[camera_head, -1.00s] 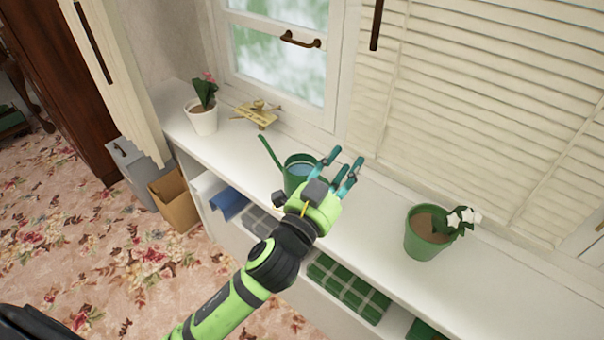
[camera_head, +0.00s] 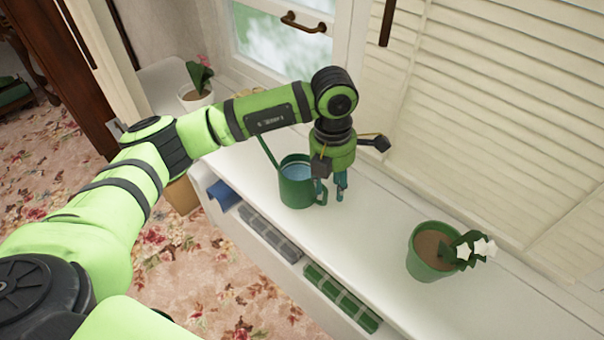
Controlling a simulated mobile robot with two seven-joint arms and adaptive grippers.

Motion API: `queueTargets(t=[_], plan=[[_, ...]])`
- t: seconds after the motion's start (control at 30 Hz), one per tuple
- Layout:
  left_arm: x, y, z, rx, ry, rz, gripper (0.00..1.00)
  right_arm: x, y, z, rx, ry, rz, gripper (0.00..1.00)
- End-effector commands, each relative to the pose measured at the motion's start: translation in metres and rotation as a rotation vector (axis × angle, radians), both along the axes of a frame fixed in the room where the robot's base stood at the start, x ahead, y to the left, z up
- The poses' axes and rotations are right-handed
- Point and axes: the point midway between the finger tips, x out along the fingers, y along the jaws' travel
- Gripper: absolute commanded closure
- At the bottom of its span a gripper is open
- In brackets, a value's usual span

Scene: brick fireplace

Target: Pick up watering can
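The green watering can (camera_head: 294,190) stands upright on the white shelf top, with water showing inside. Its long thin spout points to the upper left and is partly hidden behind my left arm. Its handle is on the right side. My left gripper (camera_head: 331,190) points down at the can's right side, over the handle. Its teal fingers are apart, with a gap between them. One finger overlaps the handle in the picture; I cannot tell whether it touches. My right gripper is not in view.
A green pot with a white-flowered plant (camera_head: 430,252) stands on the shelf at right. A white pot with a plant (camera_head: 195,95) stands at the back left. The window and shutters rise behind. Folded cloths (camera_head: 338,298) lie in the compartments below. Shelf top (camera_head: 365,230) is clear between can and green pot.

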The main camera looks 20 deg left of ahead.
Motion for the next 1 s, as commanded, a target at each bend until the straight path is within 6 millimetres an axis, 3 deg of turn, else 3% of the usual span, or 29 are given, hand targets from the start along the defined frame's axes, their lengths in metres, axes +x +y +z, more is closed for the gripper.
queueTargets(t=[0.13,0.6,0.87,0.9,1.0], plan=[[0.004,0.017,-0.003,0.069,-0.003,0.021,0.61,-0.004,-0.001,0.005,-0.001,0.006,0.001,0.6],[0.008,0.014,-0.062,0.066,-0.003,0.018,0.61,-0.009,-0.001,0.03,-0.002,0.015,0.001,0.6],[0.008,0.014,-0.067,0.066,-0.006,0.017,0.61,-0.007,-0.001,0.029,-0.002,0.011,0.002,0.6],[0.008,0.014,-0.067,0.066,-0.006,0.017,0.65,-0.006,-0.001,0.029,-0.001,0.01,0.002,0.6],[0.008,0.014,-0.067,0.066,-0.006,0.018,1.0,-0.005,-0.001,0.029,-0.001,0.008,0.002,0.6]])
